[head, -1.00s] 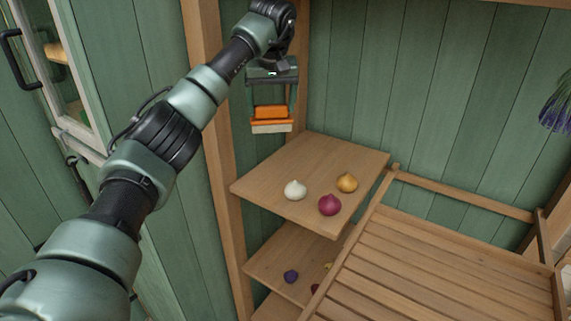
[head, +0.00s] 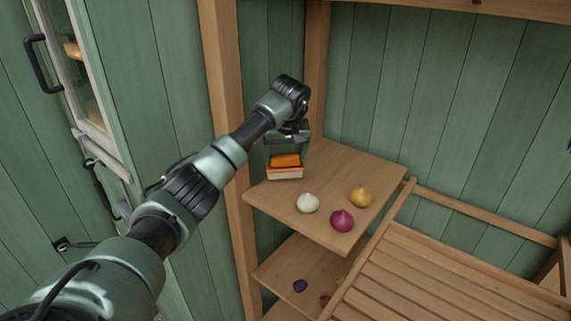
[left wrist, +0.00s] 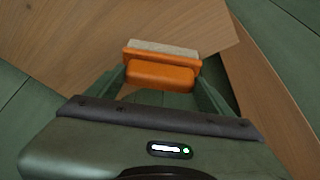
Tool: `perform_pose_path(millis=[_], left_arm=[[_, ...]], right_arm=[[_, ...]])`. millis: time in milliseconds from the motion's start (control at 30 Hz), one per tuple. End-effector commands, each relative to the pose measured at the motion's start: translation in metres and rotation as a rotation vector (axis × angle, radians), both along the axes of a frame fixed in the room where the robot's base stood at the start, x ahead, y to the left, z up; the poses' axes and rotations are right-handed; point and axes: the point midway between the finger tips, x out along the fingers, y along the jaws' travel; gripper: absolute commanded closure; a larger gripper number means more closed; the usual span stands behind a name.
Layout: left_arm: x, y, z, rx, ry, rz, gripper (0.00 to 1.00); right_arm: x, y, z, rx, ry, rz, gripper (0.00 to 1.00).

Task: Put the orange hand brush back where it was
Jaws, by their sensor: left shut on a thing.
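The orange hand brush (head: 286,162) has an orange body and pale bristles. My left gripper (head: 287,152) is shut on it and holds it with the bristles facing down, at the back left part of the upper wooden shelf (head: 330,170). I cannot tell whether the bristles touch the shelf. In the left wrist view the brush (left wrist: 160,72) sits between the two fingers of my left gripper (left wrist: 162,92), with the bristles pointing away and the shelf board (left wrist: 60,40) beyond. My right gripper is not in view.
A white bulb (head: 308,203), a magenta bulb (head: 342,220) and a yellow bulb (head: 360,196) stand on the upper shelf, right of the brush. A lower shelf (head: 290,262) holds small bulbs. A wooden post (head: 226,130) rises at the left, and a slatted bench (head: 440,275) lies at the right.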

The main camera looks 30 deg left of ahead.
Motion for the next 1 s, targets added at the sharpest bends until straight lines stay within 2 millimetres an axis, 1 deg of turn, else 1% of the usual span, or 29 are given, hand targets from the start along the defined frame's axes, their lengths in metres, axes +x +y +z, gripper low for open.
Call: perform_pose_path(millis=[133, 200, 300, 433, 700, 733, 800, 1000], left_arm=[[-0.001, -0.001, -0.017, -0.002, 0.003, -0.001, 0.57], [-0.001, -0.001, -0.027, -0.001, 0.004, -0.001, 0.57], [0.000, -0.001, -0.037, -0.002, 0.001, -0.001, 0.57], [0.000, 0.000, -0.040, 0.000, -0.001, -0.001, 0.57], [0.000, 0.000, -0.043, 0.000, -0.001, -0.001, 0.57], [0.000, 0.000, -0.043, 0.000, 0.000, -0.001, 0.16], [0.000, -0.001, -0.043, 0.000, 0.000, -0.001, 0.00], [0.000, -0.001, -0.043, 0.000, 0.000, -0.001, 0.00]], right_arm=[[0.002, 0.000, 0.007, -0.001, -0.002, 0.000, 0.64], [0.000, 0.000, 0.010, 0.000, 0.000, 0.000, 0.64], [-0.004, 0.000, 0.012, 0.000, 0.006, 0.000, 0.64], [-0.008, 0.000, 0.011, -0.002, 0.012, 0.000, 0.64], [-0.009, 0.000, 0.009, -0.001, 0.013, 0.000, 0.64], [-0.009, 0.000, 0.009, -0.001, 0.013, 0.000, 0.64], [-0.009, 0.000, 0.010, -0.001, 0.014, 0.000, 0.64], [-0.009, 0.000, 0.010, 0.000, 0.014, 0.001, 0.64]])
